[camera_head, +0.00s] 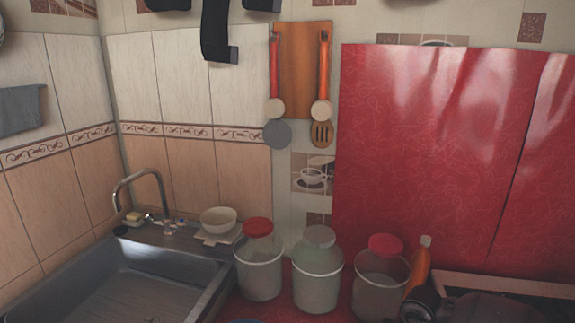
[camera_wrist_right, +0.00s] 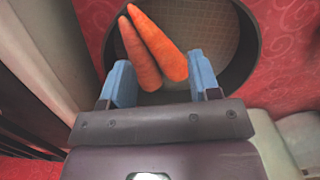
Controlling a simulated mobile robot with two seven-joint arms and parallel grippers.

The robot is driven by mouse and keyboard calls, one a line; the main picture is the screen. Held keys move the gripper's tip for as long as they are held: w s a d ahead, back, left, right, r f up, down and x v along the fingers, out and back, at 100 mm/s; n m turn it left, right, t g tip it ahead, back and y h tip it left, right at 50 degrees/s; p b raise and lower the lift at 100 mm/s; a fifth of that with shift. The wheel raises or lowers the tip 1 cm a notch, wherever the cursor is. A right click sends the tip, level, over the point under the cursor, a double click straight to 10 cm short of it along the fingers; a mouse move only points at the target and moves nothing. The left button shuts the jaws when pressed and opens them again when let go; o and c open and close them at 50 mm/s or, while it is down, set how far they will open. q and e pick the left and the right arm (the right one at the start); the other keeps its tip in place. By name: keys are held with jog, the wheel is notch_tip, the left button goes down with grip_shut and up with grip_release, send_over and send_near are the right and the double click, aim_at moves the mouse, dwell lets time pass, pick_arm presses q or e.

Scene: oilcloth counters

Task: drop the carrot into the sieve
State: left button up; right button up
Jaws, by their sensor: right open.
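Two orange carrots show in the right wrist view, a left one (camera_wrist_right: 138,56) and a right one (camera_wrist_right: 158,47), their narrow ends at the top. They overlap the mesh floor of a round dark-rimmed sieve (camera_wrist_right: 250,25). I cannot tell whether both carrots rest on the mesh or one is above it. My right gripper (camera_wrist_right: 158,62) is open, its blue fingers on either side of the carrots' thick ends, with a gap to each finger. The sieve and carrots are not seen in the head view. My left gripper is not in view.
In the head view a steel sink (camera_head: 140,287) with a tap is at left, and a white bowl (camera_head: 218,219) stands behind it. Three lidded containers (camera_head: 317,285) stand in a row along the wall. An orange bottle (camera_head: 418,266) stands right of them. Red oilcloth (camera_wrist_right: 285,50) surrounds the sieve.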

notch_tip(320, 180, up, 11)
jog(key=shift+w, duration=0.3)
jog(key=shift+f, duration=0.15)
dwell(0.3)
